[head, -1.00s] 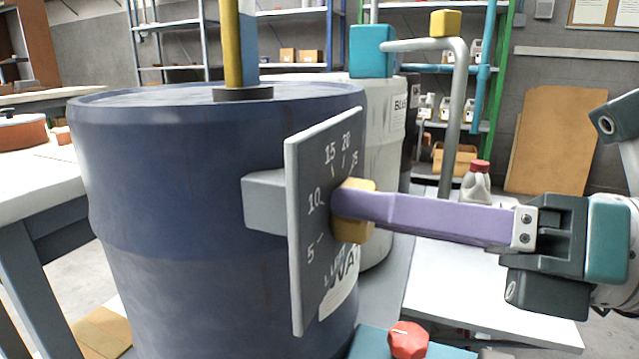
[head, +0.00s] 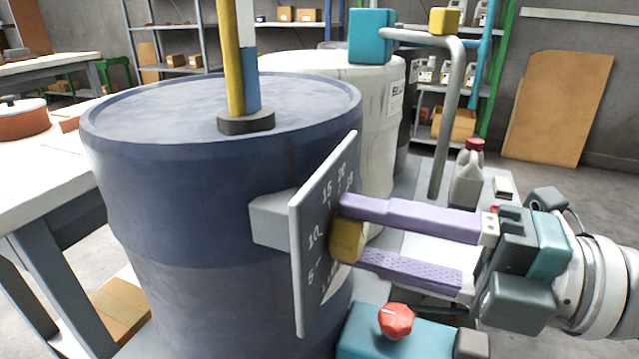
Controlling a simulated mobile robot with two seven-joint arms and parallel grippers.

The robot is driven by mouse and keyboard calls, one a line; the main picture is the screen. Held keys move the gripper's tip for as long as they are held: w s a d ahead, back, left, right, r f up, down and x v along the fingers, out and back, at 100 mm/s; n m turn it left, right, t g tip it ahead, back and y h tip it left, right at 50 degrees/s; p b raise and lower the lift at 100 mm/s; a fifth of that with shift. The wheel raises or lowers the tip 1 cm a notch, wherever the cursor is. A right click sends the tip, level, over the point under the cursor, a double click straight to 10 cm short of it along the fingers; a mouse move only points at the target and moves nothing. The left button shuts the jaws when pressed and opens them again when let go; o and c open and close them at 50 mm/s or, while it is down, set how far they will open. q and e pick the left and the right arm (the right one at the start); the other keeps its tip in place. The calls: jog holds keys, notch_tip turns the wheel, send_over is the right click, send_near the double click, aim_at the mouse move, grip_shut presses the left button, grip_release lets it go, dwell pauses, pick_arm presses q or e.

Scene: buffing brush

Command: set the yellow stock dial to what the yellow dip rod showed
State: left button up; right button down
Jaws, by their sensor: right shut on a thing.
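The yellow stock dial is a grey upright plate (head: 313,262) with numbers, seen at a slant on the front of the blue drum (head: 200,220). The marks 5, 10, 15 and 20 show, with a further one partly hidden. Its yellow knob (head: 345,240) sticks out to the right. My right gripper (head: 354,231) is shut on the knob, one purple finger above and one below. I cannot tell where the knob points. The yellow dip rod (head: 231,60) stands upright in a dark collar on the drum lid, beside a blue and white strip. My left gripper is not in view.
A teal box with a red knob (head: 396,321) sits below my right gripper. A white drum (head: 330,72) stands behind the blue one. A jug (head: 468,175) stands at the right.

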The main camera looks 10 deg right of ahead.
jog(key=shift+m+p, duration=0.4)
jog(key=shift+m, duration=0.5)
jog(key=shift+c, duration=1.5)
grip_release()
jog(key=v, duration=1)
